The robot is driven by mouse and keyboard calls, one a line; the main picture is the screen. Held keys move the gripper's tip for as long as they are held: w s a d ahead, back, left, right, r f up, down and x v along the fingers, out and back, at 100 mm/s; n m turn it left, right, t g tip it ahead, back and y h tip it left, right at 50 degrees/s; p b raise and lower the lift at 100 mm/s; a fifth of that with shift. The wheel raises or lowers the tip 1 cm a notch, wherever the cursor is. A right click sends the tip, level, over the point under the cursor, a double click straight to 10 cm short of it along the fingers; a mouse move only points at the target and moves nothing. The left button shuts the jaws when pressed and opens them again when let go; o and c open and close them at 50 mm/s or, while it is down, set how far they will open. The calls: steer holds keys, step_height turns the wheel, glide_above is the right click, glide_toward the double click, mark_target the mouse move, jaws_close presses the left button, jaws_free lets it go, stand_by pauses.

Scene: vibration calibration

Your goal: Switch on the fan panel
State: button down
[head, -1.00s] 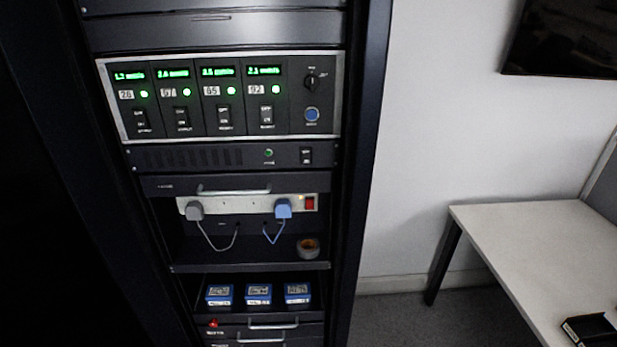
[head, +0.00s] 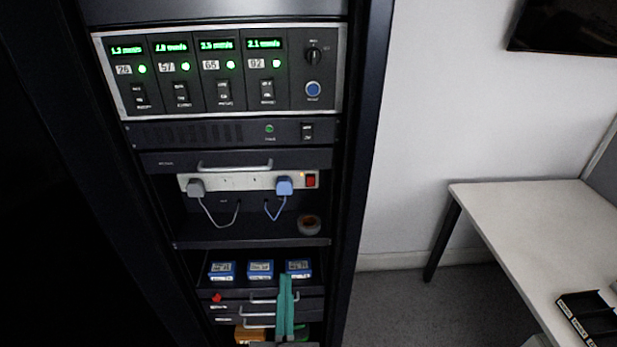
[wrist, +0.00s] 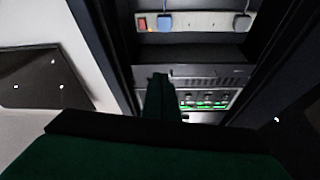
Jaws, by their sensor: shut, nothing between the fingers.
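The fan panel (head: 215,133) is a thin dark strip with vent slots in the rack, below the panel with green displays. It has a lit green lamp (head: 269,129) and a small dark rocker switch (head: 307,131) at its right end. The switch's markings are too small to read. My gripper (head: 286,279) shows as teal fingers, shut and empty, low in the head view, well below the panel. In the wrist view, which looks upside down, my gripper (wrist: 160,77) points at the rack and hides part of the vented fan panel (wrist: 205,82).
Between gripper and fan panel are a drawer handle (head: 235,167), a power strip (head: 235,181) with two plugs, a tape roll (head: 309,225) and several blue boxes (head: 222,271) on a shelf. The rack's right post (head: 360,150) stands beside them. A white table (head: 530,220) is at right.

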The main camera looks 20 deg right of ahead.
steer(key=w+d+r+n+t, duration=0.1)
steer(key=w+d+r, duration=0.1)
steer(key=r, duration=0.5)
steer(key=w+d+r+n+t, duration=0.1)
steer(key=w+d+r+t, duration=0.1)
steer(key=d+r, duration=0.3)
step_height(320, 180, up, 3)
steer(key=shift+w+d+f+n, duration=0.1)
steer(key=shift+w+d+n, duration=0.15)
steer(key=shift+w, duration=0.45)
glide_toward(308, 134)
step_height(308, 134, up, 3)
steer(key=w, duration=0.3)
steer(key=shift+w+d, duration=0.55)
steer(key=shift+d, duration=0.05)
